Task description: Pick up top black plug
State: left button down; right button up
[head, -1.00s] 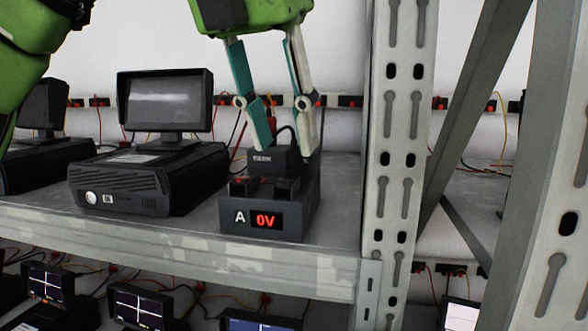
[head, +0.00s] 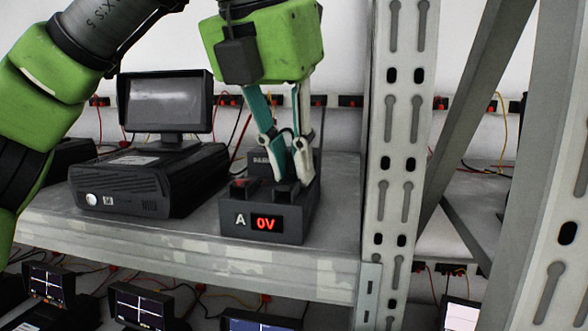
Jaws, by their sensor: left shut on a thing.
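The black power box (head: 293,230) marked "A" with a red "0V" display stands on the shelf near the grey upright. A black plug (head: 286,192) sits at the right of its top front. Another plug with a red top (head: 240,187) sits to its left. My left gripper (head: 291,178) points down over the box, its teal and white fingers closed in on the right black plug. The fingers hide part of this plug. The plug is still at the box; I cannot tell whether it is seated. My right gripper is not in view.
A black device with a monitor (head: 165,104) stands left of the box on the shelf (head: 150,235). The perforated grey upright (head: 392,200) is close on the right. Cables and red-black sockets (head: 352,101) line the back wall. Small screens (head: 140,305) stand on the shelf below.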

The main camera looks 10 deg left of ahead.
pick_arm(q)
jog(key=shift+r, duration=0.1)
jog(key=shift+r, duration=4.9)
